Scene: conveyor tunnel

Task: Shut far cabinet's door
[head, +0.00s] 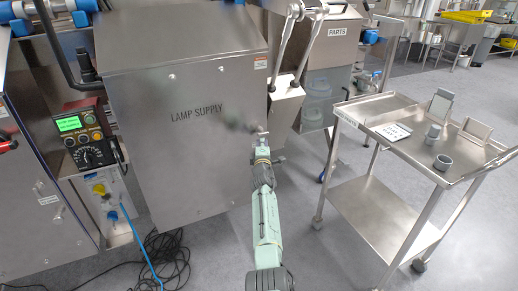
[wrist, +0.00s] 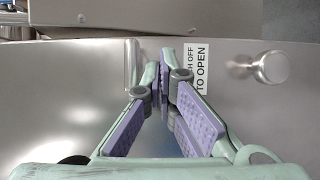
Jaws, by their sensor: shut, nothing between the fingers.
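The steel cabinet marked LAMP SUPPLY (head: 185,165) stands in the middle of the head view, with a broad front panel. My gripper (head: 262,140) is at the panel's right edge in that view. In the wrist view my gripper (wrist: 160,80) is shut and empty, its purple-padded fingers together. They point at a brushed steel panel (wrist: 70,85) with a round knob (wrist: 271,67) to the right. A partly covered label (wrist: 202,70) reading "TO OPEN" is just right of the fingertips. Contact with the panel, and how far any door stands open, cannot be told.
A steel trolley (head: 347,190) with small items stands at right. A cabinet marked PARTS (head: 333,50) is behind. A control box with a green screen (head: 80,130) is at left. Black cables (head: 165,250) lie on the floor. Grey floor lies between my arm and the trolley.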

